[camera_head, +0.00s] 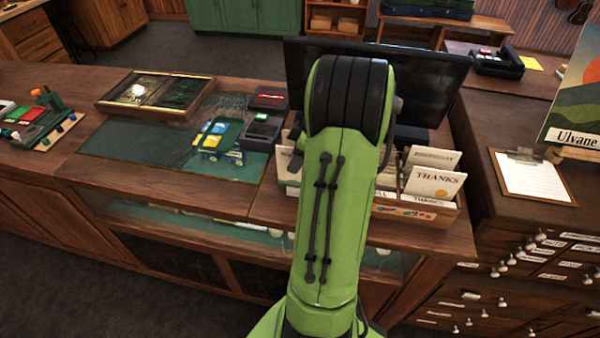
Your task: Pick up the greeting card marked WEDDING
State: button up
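A wooden card box (418,212) stands on the counter at the right, below a dark monitor. In its right part a white card marked THANKS (433,186) stands upright, with another card (432,158) behind it whose small print I cannot read clearly. More pale cards (287,166) show at the box's left end. My green arm covers the middle of the box. I cannot see a card marked WEDDING. My gripper is not visible in this view.
A dark monitor (440,84) stands behind the card box. A card terminal (262,127) and a tray with coloured items (216,134) lie to the left. A framed case (156,92) is further left. A clipboard (532,176) lies at the right. Bare counter (225,188) shows in front.

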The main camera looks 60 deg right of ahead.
grip_shut()
dwell(0.4)
